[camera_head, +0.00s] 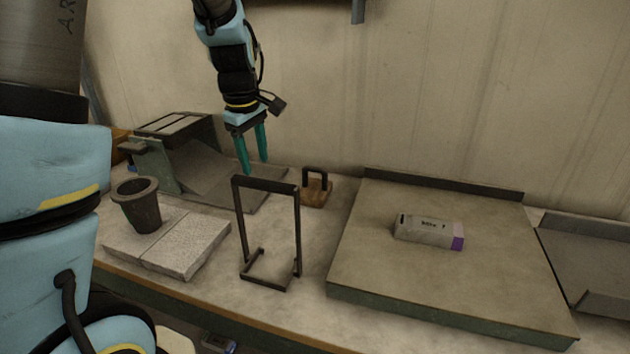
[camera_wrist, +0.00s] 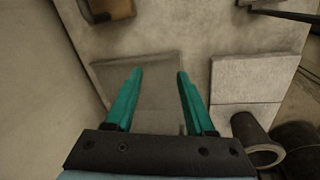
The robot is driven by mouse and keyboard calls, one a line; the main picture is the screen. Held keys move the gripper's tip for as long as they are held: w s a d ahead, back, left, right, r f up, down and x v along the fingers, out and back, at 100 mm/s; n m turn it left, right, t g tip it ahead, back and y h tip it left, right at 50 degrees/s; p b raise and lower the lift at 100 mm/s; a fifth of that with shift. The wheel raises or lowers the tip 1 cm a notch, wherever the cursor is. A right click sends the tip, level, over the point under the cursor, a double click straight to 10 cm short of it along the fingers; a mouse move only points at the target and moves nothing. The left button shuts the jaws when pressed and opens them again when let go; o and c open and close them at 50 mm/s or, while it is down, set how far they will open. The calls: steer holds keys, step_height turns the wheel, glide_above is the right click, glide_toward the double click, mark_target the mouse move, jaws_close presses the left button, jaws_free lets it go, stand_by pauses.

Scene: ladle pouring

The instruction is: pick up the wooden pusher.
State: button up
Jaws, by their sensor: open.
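The wooden pusher (camera_head: 316,190), a small brown block with a dark upright handle, stands on the worktop near the back wall, left of the large raised plate. It also shows cut off at the top left edge of the wrist view (camera_wrist: 120,9). My gripper (camera_head: 255,166) points down with two teal fingers apart and nothing between them. It hangs above the worktop, to the left of the pusher and apart from it. In the wrist view the open fingers (camera_wrist: 160,73) are over the grey metal sheet.
A dark upright frame (camera_head: 297,230) stands in front of the pusher. A grey sloped stand (camera_head: 185,165) is at left, near light slabs (camera_head: 185,250) with a dark crucible (camera_head: 138,208). The raised plate (camera_head: 380,275) bears a labelled box (camera_head: 425,230).

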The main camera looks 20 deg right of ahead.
mark_target(315, 170)
steer(key=s+d+r+n+p, duration=0.1)
steer(key=d+r+n, duration=0.2)
steer(key=d, duration=0.9)
steer(key=f, duration=0.1)
steer(key=d+f+p, duration=0.1)
steer(key=f, duration=0.3)
steer(key=shift+w+d+f, duration=0.1)
steer(key=shift+w+d, duration=0.2)
steer(key=shift+w, duration=0.05)
steer(key=shift+w+d+f+p, duration=0.2)
steer(key=shift+f+p, duration=0.25)
steer(key=shift+f, duration=0.35)
steer(key=shift+w+d+f+p, duration=0.2)
steer(key=shift+f+p, duration=0.25)
steer(key=shift+f, duration=0.4)
steer(key=shift+w+d+f+p, duration=0.1)
steer(key=shift+d+f+p, duration=0.1)
steer(key=shift+f+p, duration=0.45)
steer(key=shift+f, duration=0.15)
steer(key=shift+c, duration=0.4)
jaws_close()
